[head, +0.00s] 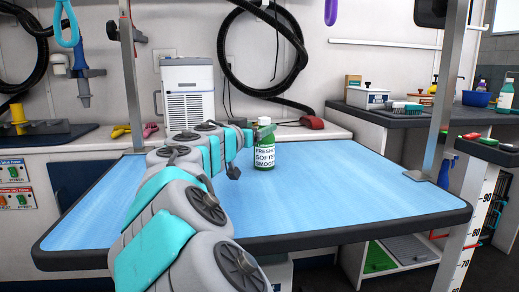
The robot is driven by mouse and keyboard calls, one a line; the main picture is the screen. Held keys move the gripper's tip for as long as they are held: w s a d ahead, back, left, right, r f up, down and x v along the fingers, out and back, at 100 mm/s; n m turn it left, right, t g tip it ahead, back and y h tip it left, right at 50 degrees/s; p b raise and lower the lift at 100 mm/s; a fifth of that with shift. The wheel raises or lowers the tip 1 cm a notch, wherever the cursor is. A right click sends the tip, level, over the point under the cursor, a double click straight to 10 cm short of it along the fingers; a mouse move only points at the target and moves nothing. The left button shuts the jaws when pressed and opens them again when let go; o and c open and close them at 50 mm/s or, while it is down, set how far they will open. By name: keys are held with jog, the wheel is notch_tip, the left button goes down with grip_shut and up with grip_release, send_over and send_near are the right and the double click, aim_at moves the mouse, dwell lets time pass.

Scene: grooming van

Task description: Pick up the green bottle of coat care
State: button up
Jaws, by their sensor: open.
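The green bottle (264,162) stands upright on the blue top of the grooming table (340,190), near its back edge. It has a white cap and a white label with dark lettering. My gripper (249,150) is open at the bottle's left side. Part of it overlaps the bottle's neck in the picture. I cannot tell whether it touches the bottle or how the fingers sit in depth. My grey and teal arm reaches in from the bottom middle and hides the left-centre of the table.
Metal posts (131,75) rise at the table's left and right (445,90). Behind are a white louvred unit (187,92) and a red item (312,122). A dark counter (410,115) at right holds a white box, brushes and another green bottle (506,95). The right tabletop is clear.

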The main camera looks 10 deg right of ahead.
jog(key=shift+p+x, duration=0.45)
jog(key=shift+x, duration=3)
jog(key=shift+d, duration=0.1)
jog(key=shift+c, duration=0.4)
grip_shut()
